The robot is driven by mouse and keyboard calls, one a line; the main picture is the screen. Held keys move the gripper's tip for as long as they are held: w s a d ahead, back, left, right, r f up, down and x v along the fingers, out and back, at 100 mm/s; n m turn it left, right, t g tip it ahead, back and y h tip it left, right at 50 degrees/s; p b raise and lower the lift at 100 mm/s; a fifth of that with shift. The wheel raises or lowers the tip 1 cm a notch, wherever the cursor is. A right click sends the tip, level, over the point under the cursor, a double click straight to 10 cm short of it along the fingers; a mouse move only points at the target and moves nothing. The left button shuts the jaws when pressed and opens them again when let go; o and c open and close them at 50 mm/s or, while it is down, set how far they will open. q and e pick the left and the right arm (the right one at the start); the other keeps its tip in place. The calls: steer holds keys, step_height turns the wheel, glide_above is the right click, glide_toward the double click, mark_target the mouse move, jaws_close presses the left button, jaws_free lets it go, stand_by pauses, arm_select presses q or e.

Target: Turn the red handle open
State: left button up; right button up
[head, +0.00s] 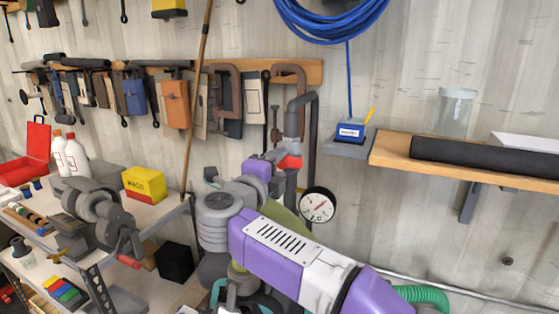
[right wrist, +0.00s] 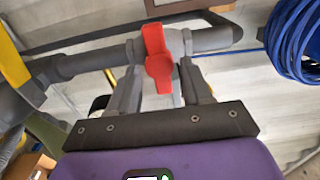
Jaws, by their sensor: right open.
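The red handle (right wrist: 158,58) sits on a grey pipe valve and shows between the two fingers of my right gripper (right wrist: 160,72) in the right wrist view. The fingers stand apart, one on each side of the handle; I cannot tell whether either touches it. In the head view the red handle (head: 290,162) is a small red patch on the grey wall pipe (head: 300,104), partly hidden by my right gripper (head: 275,160). My left gripper is not in view.
A round pressure gauge (head: 318,205) is beside the pipe. A wooden shelf (head: 400,153) juts out on the right. A bench with a grey vise (head: 98,206) and a yellow box (head: 145,184) stands left. A blue hose coil (right wrist: 297,40) hangs nearby.

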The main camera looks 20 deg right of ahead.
steer(key=shift+x, duration=1.05)
steer(key=shift+a, duration=0.1)
steer(key=shift+w, duration=0.1)
steer(key=shift+c, duration=0.5)
steer(key=shift+w, duration=0.1)
steer(key=shift+c, duration=1.1)
jaws_close()
